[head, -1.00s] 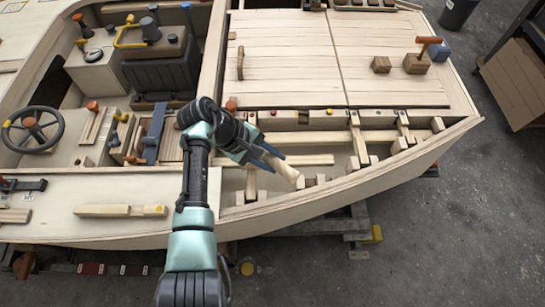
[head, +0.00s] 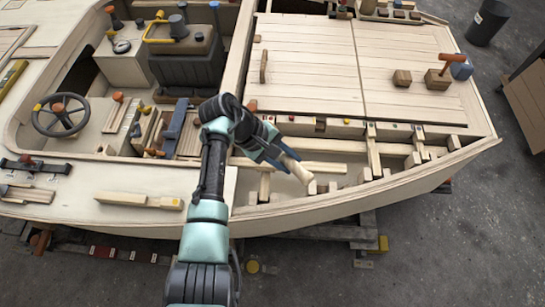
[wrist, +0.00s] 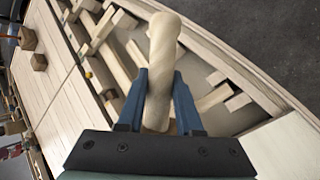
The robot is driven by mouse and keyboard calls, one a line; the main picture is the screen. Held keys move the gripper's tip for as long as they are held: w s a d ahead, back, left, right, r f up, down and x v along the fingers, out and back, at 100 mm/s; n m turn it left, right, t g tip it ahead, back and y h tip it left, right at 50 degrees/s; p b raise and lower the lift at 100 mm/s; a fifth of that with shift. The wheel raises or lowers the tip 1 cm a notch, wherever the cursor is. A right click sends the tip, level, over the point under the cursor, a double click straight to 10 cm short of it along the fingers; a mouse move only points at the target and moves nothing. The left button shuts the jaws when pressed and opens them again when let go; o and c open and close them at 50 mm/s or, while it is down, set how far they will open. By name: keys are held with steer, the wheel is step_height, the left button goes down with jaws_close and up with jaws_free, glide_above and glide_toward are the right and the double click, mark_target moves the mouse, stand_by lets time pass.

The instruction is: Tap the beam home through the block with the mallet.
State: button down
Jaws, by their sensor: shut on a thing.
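My gripper (head: 277,157) is shut on a pale, rounded wooden piece (head: 298,172), narrower at its middle; I cannot tell whether it is the mallet. In the wrist view the same piece (wrist: 163,50) stands up between the blue fingers (wrist: 158,98). It is over the open framed bay along the hull's near side. A long pale beam (head: 322,167) lies in this bay, partly behind my gripper. Small pale blocks (head: 365,175) stand along the bay. I cannot tell which block the beam passes through. A brown block with an orange handle (head: 452,62) sits on the deck.
A planked deck (head: 310,65) lies beyond the bay, with a brown cube (head: 402,78) on it. The hull's curved rim (head: 400,181) bounds the bay. A pale wooden bar (head: 135,199) lies on the side deck at left. A steering wheel (head: 60,115) stands in the cockpit.

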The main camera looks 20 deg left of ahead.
steer(key=shift+f, duration=0.1)
stand_by(0.3)
step_height(320, 180, down, 5)
steer(key=b, duration=0.3)
step_height(320, 180, up, 5)
steer(key=p, duration=0.5)
steer(key=shift+r, duration=0.2)
steer(key=shift+f, duration=0.2)
